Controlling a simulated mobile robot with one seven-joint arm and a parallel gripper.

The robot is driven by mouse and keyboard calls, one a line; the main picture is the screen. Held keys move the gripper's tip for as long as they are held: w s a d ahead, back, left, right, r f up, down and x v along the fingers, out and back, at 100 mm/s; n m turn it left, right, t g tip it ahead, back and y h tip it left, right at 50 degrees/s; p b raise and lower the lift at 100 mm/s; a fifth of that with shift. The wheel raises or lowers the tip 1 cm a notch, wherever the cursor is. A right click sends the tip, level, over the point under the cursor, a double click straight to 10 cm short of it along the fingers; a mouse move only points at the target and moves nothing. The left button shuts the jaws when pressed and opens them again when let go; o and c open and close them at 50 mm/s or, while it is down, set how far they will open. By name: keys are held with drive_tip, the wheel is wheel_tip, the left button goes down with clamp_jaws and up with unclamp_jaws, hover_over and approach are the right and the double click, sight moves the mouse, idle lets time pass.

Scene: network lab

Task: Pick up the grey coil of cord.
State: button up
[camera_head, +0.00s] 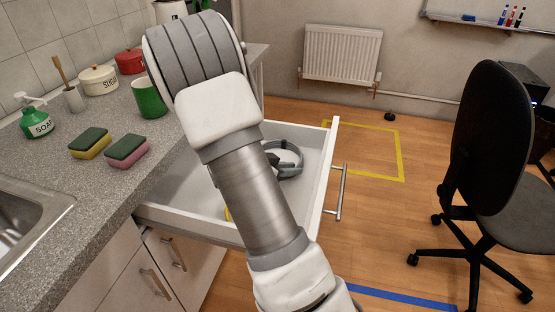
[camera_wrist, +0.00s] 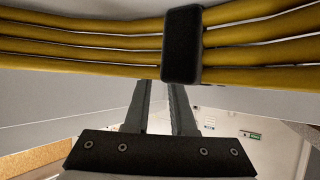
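The grey coil of cord (camera_head: 285,158) lies in the open white drawer (camera_head: 326,165), partly hidden behind my arm in the head view. A dark piece shows at its left side. A yellow cord peeks out beside my arm (camera_head: 228,213) in the same drawer. In the wrist view, several strands of yellow cord (camera_wrist: 100,48) with a black band (camera_wrist: 182,45) cross the top, very near the camera. My gripper (camera_wrist: 161,92) shows two fingers a little apart with a gap between them; their tips are hidden by the yellow cord and band. My arm hides the gripper in the head view.
The drawer handle (camera_head: 341,193) faces right. An office chair (camera_head: 500,160) stands right; floor lies clear between.

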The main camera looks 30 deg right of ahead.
clamp_jaws()
drive_tip(key=shift+r, duration=0.1)
